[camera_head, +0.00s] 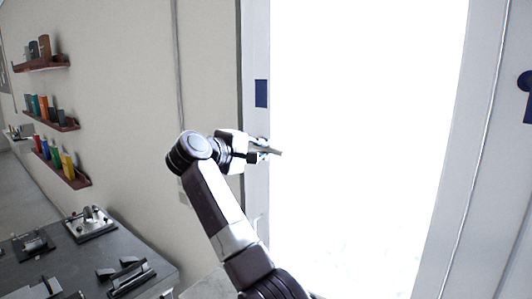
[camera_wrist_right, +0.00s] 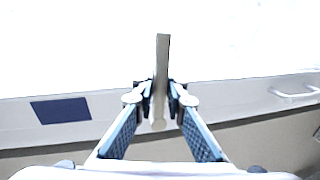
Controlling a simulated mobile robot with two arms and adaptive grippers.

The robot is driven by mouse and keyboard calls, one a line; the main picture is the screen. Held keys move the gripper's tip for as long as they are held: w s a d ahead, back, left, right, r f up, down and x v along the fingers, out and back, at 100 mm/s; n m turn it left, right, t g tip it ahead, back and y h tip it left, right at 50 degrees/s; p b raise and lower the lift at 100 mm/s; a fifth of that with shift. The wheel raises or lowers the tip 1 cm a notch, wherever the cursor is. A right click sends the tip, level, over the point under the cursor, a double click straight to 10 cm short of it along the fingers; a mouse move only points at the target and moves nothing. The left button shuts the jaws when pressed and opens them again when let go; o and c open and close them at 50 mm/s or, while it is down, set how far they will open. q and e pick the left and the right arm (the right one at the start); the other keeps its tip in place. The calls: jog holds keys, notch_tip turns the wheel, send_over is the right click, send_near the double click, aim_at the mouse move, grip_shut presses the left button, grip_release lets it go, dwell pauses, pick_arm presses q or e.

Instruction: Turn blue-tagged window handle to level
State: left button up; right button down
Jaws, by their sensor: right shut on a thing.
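The blue tag (camera_head: 261,93) is a dark blue square on the white window frame; it also shows in the right wrist view (camera_wrist_right: 60,110), left of the gripper. The window handle (camera_head: 274,152) is a grey bar just below the tag. It points right across the bright pane, close to level, its free end tipped slightly down. My right gripper (camera_head: 262,148) is at the frame, and its fingers (camera_wrist_right: 161,92) are shut on the handle (camera_wrist_right: 162,60) near its pivot end. The fingers hide part of the pivot. My left gripper is not in view.
A pale, untagged handle (camera_wrist_right: 297,94) sits on the same frame, away from the tag. A dark blue fitting (camera_head: 525,85) is at the far right. Shelves (camera_head: 66,177) hang on the left wall above a dark bench (camera_head: 75,265) with metal parts. The pane is glaring white.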

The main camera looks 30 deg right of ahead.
jog(key=shift+r+n, duration=0.25)
jog(key=shift+n, duration=0.05)
dwell(0.4)
jog(key=c, duration=1.9)
grip_release()
jog(key=shift+c, duration=0.2)
jog(key=shift+a, duration=0.1)
jog(key=v, duration=1.2)
jog(key=shift+w, duration=0.1)
